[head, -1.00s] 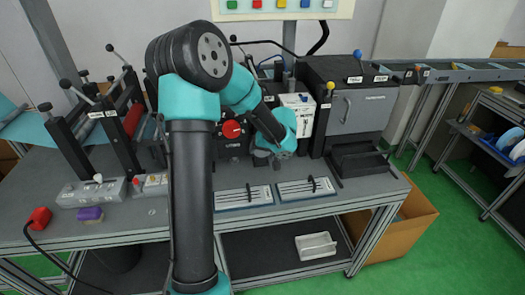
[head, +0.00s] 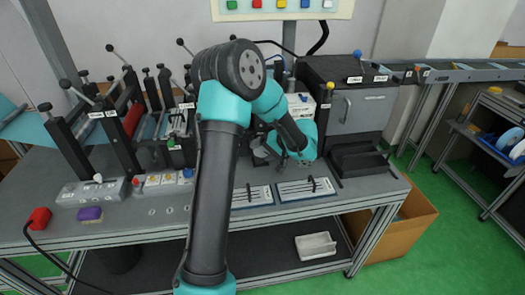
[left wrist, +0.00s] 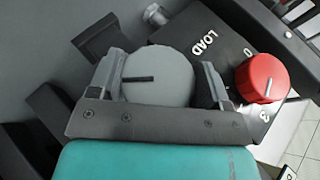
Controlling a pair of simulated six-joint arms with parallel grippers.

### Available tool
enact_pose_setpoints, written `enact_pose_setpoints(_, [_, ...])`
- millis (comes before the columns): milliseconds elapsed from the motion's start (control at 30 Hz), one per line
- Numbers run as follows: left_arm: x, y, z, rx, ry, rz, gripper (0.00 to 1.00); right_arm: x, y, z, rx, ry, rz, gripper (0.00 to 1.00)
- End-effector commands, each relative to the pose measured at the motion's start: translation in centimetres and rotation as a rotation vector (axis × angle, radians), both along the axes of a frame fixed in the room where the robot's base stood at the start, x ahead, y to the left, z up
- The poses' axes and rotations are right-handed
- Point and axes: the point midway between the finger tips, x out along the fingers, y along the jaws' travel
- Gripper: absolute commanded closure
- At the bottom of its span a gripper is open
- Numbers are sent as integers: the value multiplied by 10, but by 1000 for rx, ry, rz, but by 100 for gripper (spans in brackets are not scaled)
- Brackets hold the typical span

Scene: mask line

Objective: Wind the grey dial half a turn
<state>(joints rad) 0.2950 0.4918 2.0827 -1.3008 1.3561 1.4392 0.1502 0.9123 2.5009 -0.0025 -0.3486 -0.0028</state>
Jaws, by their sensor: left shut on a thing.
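The grey dial (left wrist: 165,88) is round, with a dark pointer line that lies nearly level in the left wrist view. My left gripper (left wrist: 160,62) is shut on it, with one finger on each side of its rim. A dark plate marked LOAD (left wrist: 203,41) lies beside the dial. My right gripper is not in view.
A red dial (left wrist: 262,77) stands close to the right of my right-hand finger in the left wrist view. Two flat trays (head: 307,191) lie at the bench's front. A dark cabinet (head: 350,118) stands right of my wrist. Roller frames (head: 115,130) fill the left side.

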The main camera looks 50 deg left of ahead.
Motion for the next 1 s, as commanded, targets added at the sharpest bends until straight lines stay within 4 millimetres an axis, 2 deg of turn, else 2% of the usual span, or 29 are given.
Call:
enact_pose_setpoints(600, [1,-1,-2,294,468,-2,52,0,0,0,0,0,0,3])
enact_pose_setpoints(1000, [1,0,-1,374,591,-1,52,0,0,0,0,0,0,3])
